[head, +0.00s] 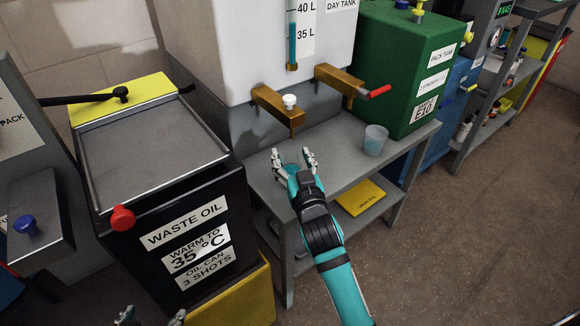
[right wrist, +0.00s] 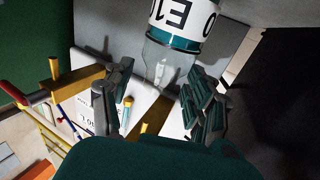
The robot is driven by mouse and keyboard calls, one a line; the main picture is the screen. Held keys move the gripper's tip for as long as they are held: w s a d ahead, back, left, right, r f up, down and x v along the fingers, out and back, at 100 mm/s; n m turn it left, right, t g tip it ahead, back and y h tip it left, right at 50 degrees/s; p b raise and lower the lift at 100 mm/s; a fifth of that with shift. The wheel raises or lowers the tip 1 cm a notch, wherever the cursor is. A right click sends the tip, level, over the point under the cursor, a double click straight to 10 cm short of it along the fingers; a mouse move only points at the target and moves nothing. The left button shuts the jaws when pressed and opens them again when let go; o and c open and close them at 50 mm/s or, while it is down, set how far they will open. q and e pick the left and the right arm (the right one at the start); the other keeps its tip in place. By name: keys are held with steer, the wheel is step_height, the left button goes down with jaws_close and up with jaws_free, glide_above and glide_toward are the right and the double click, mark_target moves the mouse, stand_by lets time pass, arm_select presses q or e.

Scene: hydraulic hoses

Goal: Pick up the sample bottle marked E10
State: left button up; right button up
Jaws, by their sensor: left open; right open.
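The sample bottle marked E10 (right wrist: 172,58) shows in the right wrist view, with a clear body, a teal band and a white label reading E10 upside down. My right gripper (right wrist: 160,78) is open, with its fingers on either side of the clear body; I cannot tell whether they touch it. In the head view my right gripper (head: 294,158) is over the grey bench (head: 348,168), below the brass taps, and the bottle is mostly hidden by the hand. My left gripper (head: 152,318) is open at the bottom edge, in front of the waste oil bin, only its fingertips showing.
A translucent cup (head: 375,140) stands on the bench right of my right gripper. Brass taps (head: 276,105) jut from the white tank (head: 250,55) above. A green tank (head: 398,70), also labelled E10, stands behind right. The waste oil bin (head: 150,150) is at left.

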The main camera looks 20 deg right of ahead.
steer(key=shift+w, duration=0.3)
steer(key=shift+s, duration=0.1)
steer(key=shift+c, duration=0.2)
jaws_close()
steer(key=shift+r, duration=0.15)
